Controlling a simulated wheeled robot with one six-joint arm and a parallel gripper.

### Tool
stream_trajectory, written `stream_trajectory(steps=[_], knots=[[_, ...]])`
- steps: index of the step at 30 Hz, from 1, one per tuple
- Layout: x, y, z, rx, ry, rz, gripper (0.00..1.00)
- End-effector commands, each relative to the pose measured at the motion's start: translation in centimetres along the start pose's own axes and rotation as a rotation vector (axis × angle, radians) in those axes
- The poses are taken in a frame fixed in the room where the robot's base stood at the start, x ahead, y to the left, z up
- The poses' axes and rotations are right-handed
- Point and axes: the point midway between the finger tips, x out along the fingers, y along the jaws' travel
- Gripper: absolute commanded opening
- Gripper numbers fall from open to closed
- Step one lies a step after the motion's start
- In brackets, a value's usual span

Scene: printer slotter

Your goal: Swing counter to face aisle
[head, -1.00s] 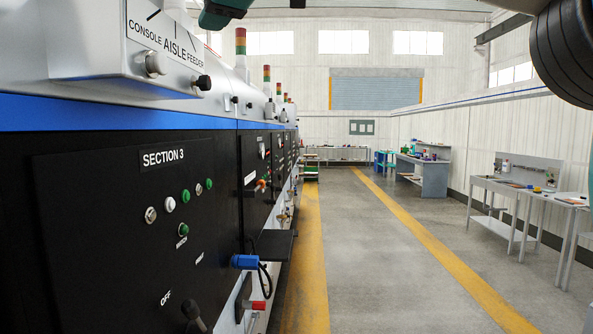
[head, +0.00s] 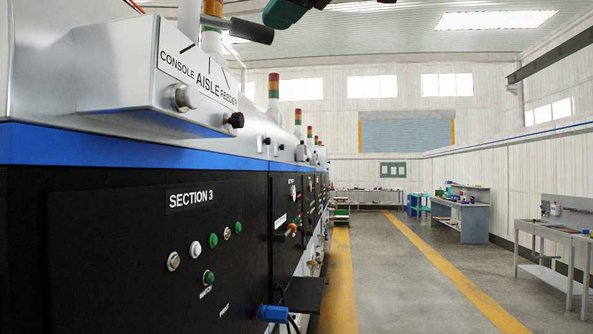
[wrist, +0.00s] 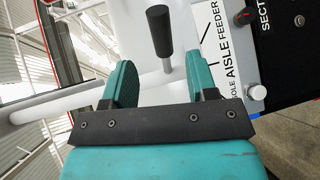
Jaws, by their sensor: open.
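A label reading CONSOLE, AISLE, FEEDER with black pointer lines (head: 197,78) is on the sloped grey housing above Section 3. A black handle (head: 250,30) sticks out from a white post above that label. In the wrist view the black handle (wrist: 158,30) stands on a thin metal rod, ahead of and between my fingers, not visibly touching them. My gripper (wrist: 161,75) has teal fingers spread apart and empty. Only a teal part of my arm shows at the head view's top edge. I cannot clearly make out the counter's face; a dark red-edged frame (wrist: 60,45) shows at upper left.
A silver knob (head: 186,97) and a dark knob (head: 235,120) project from the housing. The black Section 3 panel (head: 120,250) has several buttons. A blue plug (head: 272,313) and a dark shelf (head: 305,293) jut out below. The aisle floor (head: 400,270) to the right is clear.

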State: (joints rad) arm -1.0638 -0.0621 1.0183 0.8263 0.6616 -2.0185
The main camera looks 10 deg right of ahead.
Motion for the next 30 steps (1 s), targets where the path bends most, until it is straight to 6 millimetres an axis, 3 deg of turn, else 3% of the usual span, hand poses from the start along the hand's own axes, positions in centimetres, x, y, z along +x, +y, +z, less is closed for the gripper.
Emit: stream_trajectory(steps=[6,15,30], knots=[[-4.3,0.2,-0.1,0.000,0.005,-0.001,0.53],[-7.5,0.1,0.0,-0.001,0.002,-0.002,0.53],[-1.8,-7.2,-1.0,0.099,-0.005,-0.066,0.53]])
